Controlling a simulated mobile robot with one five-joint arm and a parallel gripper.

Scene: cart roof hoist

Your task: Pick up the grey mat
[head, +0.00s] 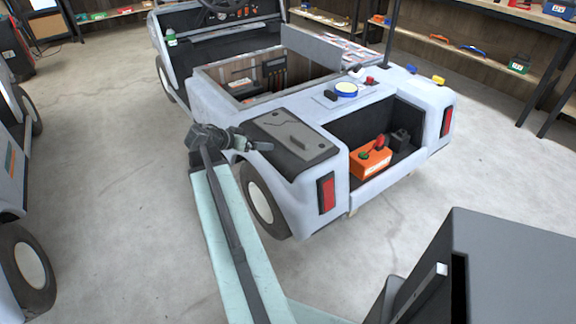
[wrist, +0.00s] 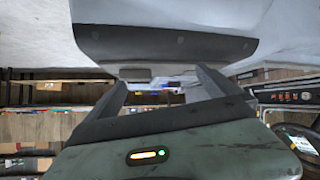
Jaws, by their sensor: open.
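The grey mat (head: 278,123) appears to be the dark grey sheet on the cart's rear left corner, with a raised grey bar (head: 298,137) on it. In the wrist view, which looks upside down, the dark mat (wrist: 165,42) spans the top, with a small grey block (wrist: 134,74) showing below its edge. My gripper (head: 262,144) is at the mat's left edge in the head view. Its fingers (wrist: 165,78) are apart with nothing seen between them. Whether they touch the mat, I cannot tell.
The cart's open box (head: 225,72) lies beyond the mat. An orange box (head: 370,160) sits in the rear recess. A blue-and-white round item (head: 346,89) and small parts stand on the rear deck. Another cart (head: 12,170) is at left. The floor (head: 130,130) between is clear.

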